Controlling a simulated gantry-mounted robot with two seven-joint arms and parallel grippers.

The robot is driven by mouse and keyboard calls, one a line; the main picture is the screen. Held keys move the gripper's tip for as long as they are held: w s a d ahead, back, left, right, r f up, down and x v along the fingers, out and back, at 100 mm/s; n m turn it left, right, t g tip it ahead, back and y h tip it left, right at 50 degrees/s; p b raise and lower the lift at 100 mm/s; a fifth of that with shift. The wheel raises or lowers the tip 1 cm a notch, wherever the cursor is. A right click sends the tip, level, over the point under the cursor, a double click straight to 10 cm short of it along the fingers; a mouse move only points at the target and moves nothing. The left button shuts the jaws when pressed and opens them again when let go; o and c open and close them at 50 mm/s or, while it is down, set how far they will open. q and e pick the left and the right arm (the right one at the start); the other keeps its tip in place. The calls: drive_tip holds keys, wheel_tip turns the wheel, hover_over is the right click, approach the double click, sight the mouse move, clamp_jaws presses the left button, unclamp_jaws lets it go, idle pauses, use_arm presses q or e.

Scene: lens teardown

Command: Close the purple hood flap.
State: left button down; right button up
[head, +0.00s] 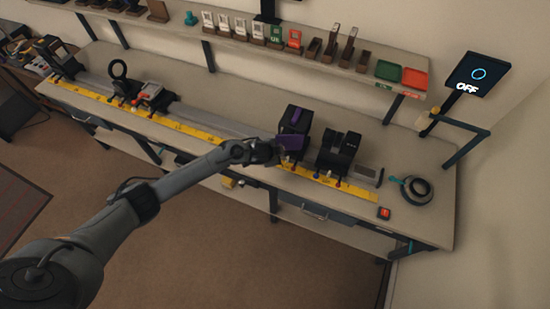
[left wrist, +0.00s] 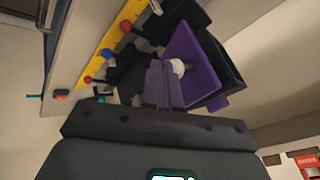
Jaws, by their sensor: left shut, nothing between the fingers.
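The purple hood flap (head: 291,142) hangs out at an angle from the front of a black hood box (head: 295,118) on the bench. In the left wrist view the purple flap (left wrist: 208,72) stands tilted away from the black box (left wrist: 228,62), with a pale round knob (left wrist: 178,67) on its face. My left gripper (head: 277,152) is at the flap's left side. In the left wrist view the left gripper's fingers (left wrist: 158,78) are together and empty, close beside the knob; I cannot tell whether they touch it. My right gripper is not in view.
A black device (head: 338,153) stands just right of the hood. A yellow rail (head: 190,129) with small knobs runs along the bench's front edge. A black ring (head: 416,188) lies at the right end. A screen (head: 478,74) reads OFF. A shelf (head: 240,35) of small parts hangs behind.

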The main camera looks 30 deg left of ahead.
sight(279, 144)
use_arm(q)
drive_tip(key=shift+w+a+m+g+h+b, duration=0.1)
drive_tip(key=shift+w+a+m+h+b, duration=0.25)
drive_tip(key=shift+w+a+m+b, duration=0.25)
drive_tip(key=shift+w+a+m+g+h+b, duration=0.1)
drive_tip(key=shift+w+a+m+h+b, duration=0.45)
drive_tip(key=shift+a, duration=0.3)
drive_tip(key=shift+w+a+m+g+h+b, duration=0.1)
drive_tip(key=shift+w+a+m+h+b, duration=0.1)
drive_tip(key=shift+w+a+m+b, duration=0.4)
drive_tip(key=shift+s+a, duration=0.2)
